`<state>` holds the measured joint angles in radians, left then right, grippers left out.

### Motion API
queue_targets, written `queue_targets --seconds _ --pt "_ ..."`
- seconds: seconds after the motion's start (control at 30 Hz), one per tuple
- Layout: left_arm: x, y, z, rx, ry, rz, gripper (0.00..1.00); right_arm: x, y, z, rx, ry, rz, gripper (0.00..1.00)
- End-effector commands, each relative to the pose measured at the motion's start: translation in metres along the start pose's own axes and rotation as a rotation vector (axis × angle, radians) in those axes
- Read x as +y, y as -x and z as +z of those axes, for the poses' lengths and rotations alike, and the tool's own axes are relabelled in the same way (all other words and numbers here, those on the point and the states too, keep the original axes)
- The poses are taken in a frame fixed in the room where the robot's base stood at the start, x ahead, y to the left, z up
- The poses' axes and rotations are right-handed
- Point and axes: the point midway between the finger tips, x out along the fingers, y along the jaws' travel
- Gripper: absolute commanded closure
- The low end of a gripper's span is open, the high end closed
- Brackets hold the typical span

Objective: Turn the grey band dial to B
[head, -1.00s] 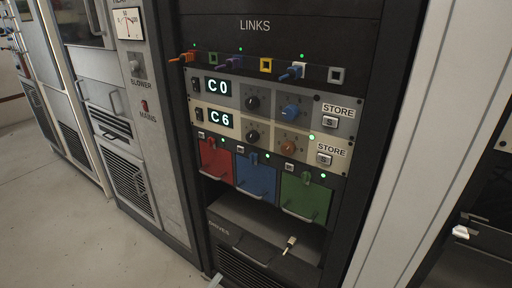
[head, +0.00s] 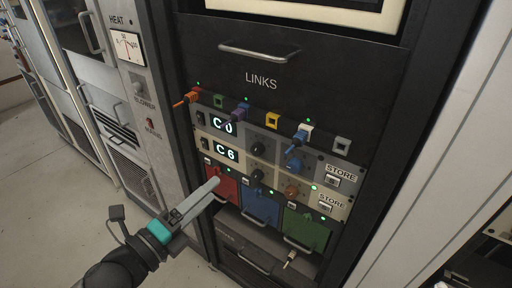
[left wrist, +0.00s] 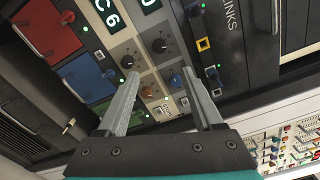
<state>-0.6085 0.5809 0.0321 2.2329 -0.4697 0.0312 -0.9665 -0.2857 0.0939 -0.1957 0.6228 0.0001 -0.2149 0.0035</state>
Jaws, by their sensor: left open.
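The grey strip (head: 315,166) on the rack shows C 0 on its display (head: 223,126). It carries a black dial (head: 257,148) and a blue knob (head: 294,165). In the left wrist view this black dial (left wrist: 159,45) and blue knob (left wrist: 175,80) lie beyond the fingers. The cream strip below shows C 6 (head: 226,153), with a black dial (head: 256,176) and an orange knob (head: 292,191). My left gripper (head: 216,183) is open and empty, in front of the red door in the head view. It appears apart from the dials. My right gripper is out of view.
Red (head: 223,186), blue (head: 260,206) and green (head: 307,228) doors with handles sit below the strips. Coloured plugs, such as the orange one (head: 187,98), stick out above them. A drawer handle (head: 258,50) juts out higher up.

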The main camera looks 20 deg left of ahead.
Motion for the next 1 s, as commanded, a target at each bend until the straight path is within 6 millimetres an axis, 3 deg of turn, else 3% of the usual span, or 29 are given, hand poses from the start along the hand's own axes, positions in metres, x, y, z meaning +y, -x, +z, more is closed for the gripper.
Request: queue_targets --seconds 0.17,1.0 --pt "0.0 -0.012 0.0 0.001 -0.001 -0.004 0.32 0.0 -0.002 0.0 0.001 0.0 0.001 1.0" --pt "0.001 -0.109 0.0 0.0 0.003 -0.002 0.32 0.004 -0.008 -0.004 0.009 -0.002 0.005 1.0"
